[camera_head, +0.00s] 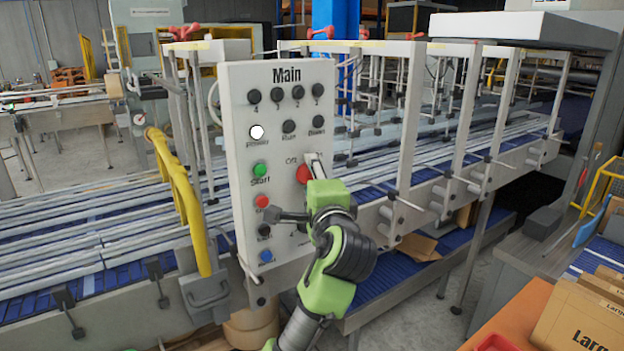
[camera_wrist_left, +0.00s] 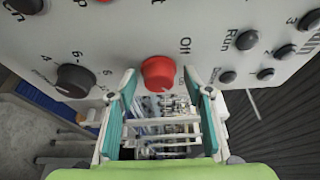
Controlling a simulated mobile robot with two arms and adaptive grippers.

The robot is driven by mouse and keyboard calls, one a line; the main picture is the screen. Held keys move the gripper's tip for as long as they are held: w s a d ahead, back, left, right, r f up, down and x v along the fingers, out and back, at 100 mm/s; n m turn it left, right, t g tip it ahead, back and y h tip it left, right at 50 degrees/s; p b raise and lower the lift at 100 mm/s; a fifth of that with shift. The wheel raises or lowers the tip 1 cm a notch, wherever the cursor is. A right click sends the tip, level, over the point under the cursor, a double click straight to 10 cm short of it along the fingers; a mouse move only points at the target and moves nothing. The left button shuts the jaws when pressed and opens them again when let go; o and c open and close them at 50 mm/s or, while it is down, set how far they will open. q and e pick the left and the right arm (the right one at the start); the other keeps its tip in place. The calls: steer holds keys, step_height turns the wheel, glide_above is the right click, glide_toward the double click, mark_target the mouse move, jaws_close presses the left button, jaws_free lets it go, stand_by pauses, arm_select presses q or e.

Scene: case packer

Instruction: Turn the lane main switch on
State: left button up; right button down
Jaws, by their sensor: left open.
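The lane main switch is a red rotary knob (camera_head: 303,174) on the light grey "Main" panel (camera_head: 286,75), with an "Off" label by it. My left gripper (camera_head: 316,165) is in front of the panel and partly covers the knob's right side. In the left wrist view the red knob (camera_wrist_left: 158,73) sits between the two open fingertips (camera_wrist_left: 161,82) of the left gripper. No clear contact shows, and the exact gap is hard to tell. The knob's pointer direction is not clear. My right gripper is not in view.
The panel also carries a white power lamp (camera_head: 256,132), a green Start button (camera_head: 260,170), a red button (camera_head: 262,201), a blue button (camera_head: 266,256) and several dark knobs. Conveyor lanes (camera_head: 400,150) run behind. A yellow rail (camera_head: 185,195) stands left; cartons (camera_head: 575,315) lie at lower right.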

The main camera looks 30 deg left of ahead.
arm_select(q)
steer(key=v, duration=1.2)
